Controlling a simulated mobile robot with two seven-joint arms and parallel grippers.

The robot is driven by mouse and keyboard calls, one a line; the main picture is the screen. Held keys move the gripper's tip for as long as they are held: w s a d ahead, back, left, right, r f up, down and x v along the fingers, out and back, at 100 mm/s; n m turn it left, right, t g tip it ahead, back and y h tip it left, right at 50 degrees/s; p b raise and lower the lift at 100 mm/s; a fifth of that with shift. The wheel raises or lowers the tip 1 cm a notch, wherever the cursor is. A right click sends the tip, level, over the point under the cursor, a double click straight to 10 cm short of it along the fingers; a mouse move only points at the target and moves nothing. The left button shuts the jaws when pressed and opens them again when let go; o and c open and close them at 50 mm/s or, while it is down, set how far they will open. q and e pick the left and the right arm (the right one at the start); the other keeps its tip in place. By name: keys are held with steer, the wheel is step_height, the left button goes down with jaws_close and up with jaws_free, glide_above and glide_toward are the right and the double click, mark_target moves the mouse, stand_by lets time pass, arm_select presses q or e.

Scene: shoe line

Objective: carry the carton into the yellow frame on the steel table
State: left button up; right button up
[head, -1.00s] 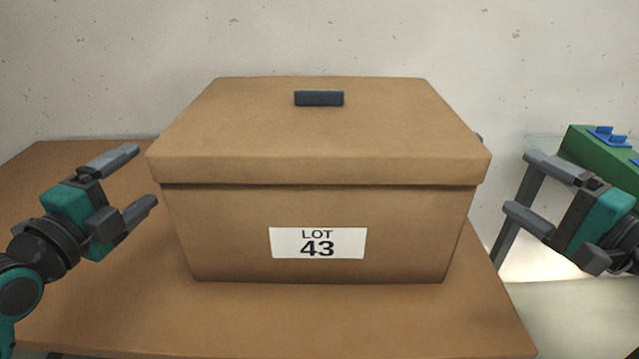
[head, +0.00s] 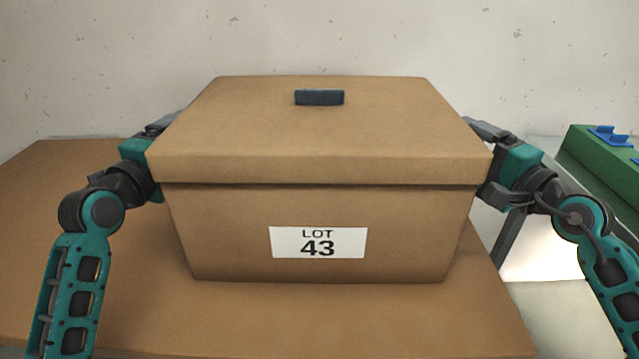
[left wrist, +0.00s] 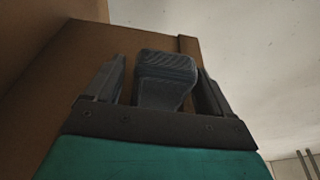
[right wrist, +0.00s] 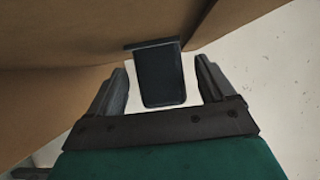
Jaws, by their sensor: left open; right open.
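The carton (head: 318,215) is a large lidded brown box with a "LOT 43" label, standing on a brown wooden table. My left gripper (left wrist: 160,80) is at the carton's left side. Its open fingers stand on either side of a dark side handle (left wrist: 165,78). My right gripper (right wrist: 160,85) is at the carton's right side, open, with another dark side handle (right wrist: 160,75) between its fingers. In the head view both gripper tips are partly hidden behind the carton. I do not see the yellow frame or make out the steel table for certain.
A dark block (head: 319,97) sits on top of the lid. The brown table (head: 90,290) has bare room at left and in front of the carton. At the right, beyond a gap, is a green box (head: 605,160) with blue parts on it. A speckled wall (head: 320,35) stands behind.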

arm_select(q)
steer(key=shift+w+d, duration=0.15)
steer(key=shift+w, duration=0.2)
arm_select(e)
steer(key=shift+w+a, duration=0.2)
steer(key=shift+w, duration=0.1)
arm_select(q)
jaws_close()
arm_select(e)
jaws_close()
arm_select(q)
steer(key=shift+r, duration=0.25)
arm_select(e)
steer(key=shift+r, duration=0.2)
